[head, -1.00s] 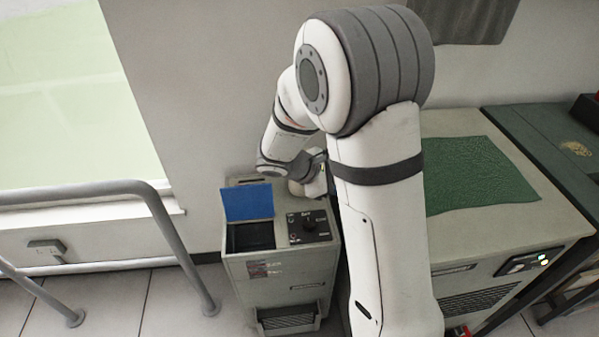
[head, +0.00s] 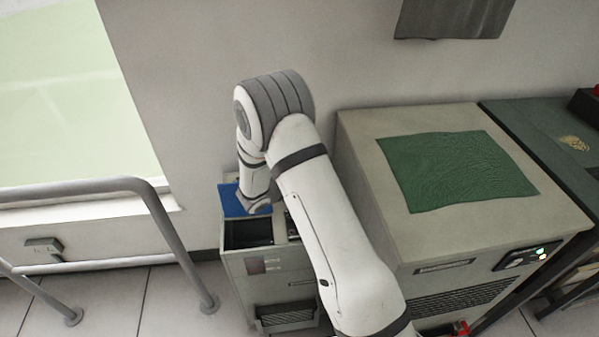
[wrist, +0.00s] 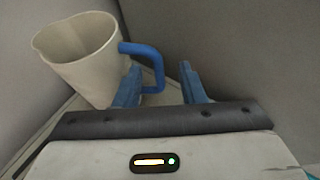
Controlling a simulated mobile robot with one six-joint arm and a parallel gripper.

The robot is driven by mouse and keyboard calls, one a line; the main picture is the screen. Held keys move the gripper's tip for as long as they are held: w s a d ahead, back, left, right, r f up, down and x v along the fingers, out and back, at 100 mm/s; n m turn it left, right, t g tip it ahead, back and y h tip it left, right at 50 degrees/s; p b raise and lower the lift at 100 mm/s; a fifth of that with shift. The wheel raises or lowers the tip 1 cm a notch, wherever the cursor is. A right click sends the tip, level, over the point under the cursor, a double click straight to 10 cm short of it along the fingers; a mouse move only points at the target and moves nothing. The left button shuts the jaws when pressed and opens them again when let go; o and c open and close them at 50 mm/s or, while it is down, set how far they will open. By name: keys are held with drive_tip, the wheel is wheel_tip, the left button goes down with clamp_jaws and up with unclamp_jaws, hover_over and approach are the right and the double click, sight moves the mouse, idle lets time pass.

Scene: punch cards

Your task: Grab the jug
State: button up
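The jug (wrist: 82,58) is cream-white with a blue handle (wrist: 156,68), and it is at the upper left of the wrist view. It looks upright, slightly tilted in the picture. My gripper (wrist: 161,72) is open with two blue fingers. The handle's outer part lies in the gap between the fingers, and the left finger overlaps the handle's inner side. I cannot tell whether they touch. In the head view the jug and my gripper are hidden behind my arm.
A grey machine (head: 265,275) with a raised blue flap (head: 232,200) stands below my arm. A larger cabinet with a green mat (head: 455,170) is to the right. A metal railing (head: 165,225) is at the left, and a wall is close behind.

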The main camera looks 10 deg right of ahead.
drive_tip(key=x, duration=0.4)
drive_tip(key=shift+w+f, duration=0.1)
drive_tip(key=shift+f, duration=0.1)
clamp_jaws()
drive_tip(key=shift+r, duration=0.1)
idle(1.1)
